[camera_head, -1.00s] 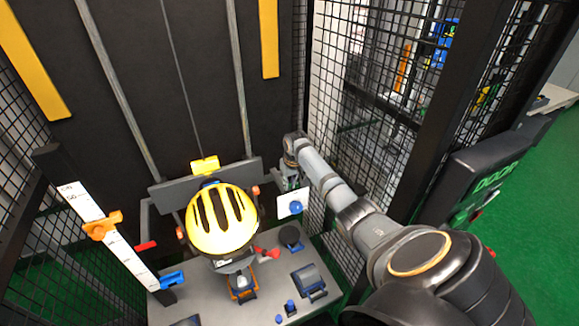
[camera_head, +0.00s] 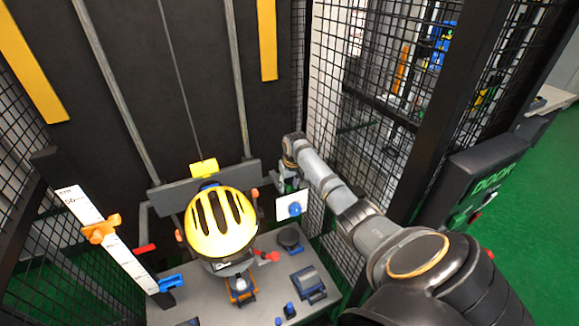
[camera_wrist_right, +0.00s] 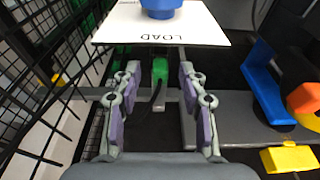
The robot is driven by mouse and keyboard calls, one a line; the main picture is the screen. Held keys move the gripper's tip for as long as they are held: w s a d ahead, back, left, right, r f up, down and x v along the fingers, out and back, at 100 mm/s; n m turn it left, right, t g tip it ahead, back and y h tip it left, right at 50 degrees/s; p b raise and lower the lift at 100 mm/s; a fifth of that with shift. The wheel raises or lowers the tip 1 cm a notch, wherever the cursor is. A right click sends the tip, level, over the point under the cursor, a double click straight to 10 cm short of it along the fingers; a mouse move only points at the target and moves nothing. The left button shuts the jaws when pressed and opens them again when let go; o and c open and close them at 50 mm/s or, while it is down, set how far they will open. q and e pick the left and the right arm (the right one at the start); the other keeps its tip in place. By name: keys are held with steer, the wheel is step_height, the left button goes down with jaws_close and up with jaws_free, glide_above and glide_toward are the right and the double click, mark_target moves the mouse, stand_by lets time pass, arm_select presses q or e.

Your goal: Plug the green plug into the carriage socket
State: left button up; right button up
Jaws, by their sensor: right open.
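The green plug (camera_wrist_right: 160,70) shows in the right wrist view with a black cable hanging below it. My right gripper (camera_wrist_right: 158,78) is open, its fingers on either side of the plug in the picture; I cannot tell whether they touch it. The grey carriage (camera_head: 165,196) crosses the tower behind the yellow helmet (camera_head: 221,224). I cannot make out its socket. My left gripper is out of view.
The white LOAD plate (camera_wrist_right: 120,27) with a blue knob (camera_wrist_right: 160,8) lies close beyond the fingertips. Wire mesh (camera_wrist_right: 30,80) runs along the left in the wrist view. An orange-marked scale (camera_head: 100,229) and a grey table (camera_head: 190,303) stand in the head view.

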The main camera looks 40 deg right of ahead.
steer(key=v, duration=1.1)
steer(key=shift+s+f, duration=0.1)
